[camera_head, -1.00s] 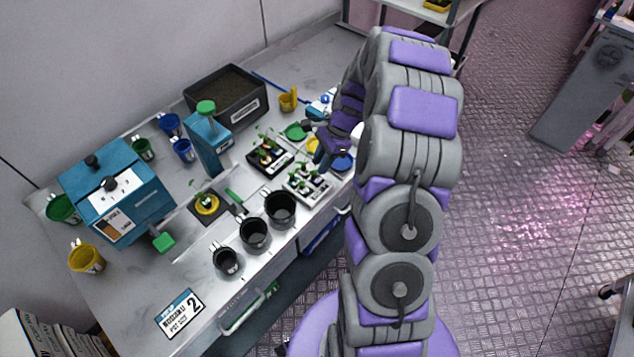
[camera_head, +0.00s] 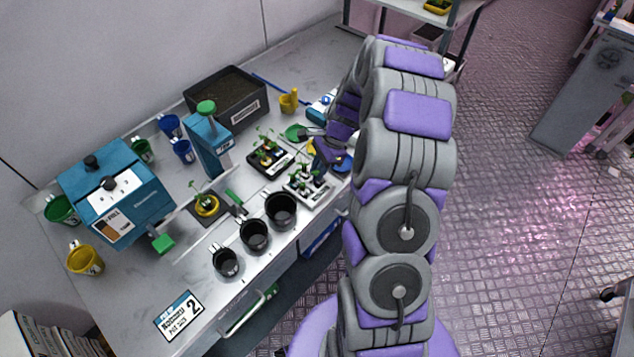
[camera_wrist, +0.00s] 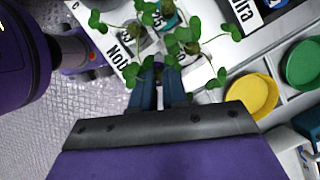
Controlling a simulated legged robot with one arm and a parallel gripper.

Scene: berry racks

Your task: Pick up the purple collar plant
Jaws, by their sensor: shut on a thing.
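A white tray (camera_head: 322,199) with several small green seedlings stands at the bench's front edge. My gripper (camera_head: 318,166) is low over its right side. In the wrist view my gripper (camera_wrist: 160,74) has its teal fingers close together, shut on a seedling (camera_wrist: 147,76) whose leaves spread around the fingertips. Another seedling (camera_wrist: 190,32) and a teal collar (camera_wrist: 168,16) show just beyond, on the labelled tray. I cannot tell whether the held seedling is clear of its slot.
A dark tray of seedlings (camera_head: 287,166) sits behind the white one. Black pots (camera_head: 281,209) stand to the left. Yellow (camera_wrist: 252,94) and green (camera_wrist: 303,63) round dishes lie to the right in the wrist view. A soil bin (camera_head: 238,108) stands at the back.

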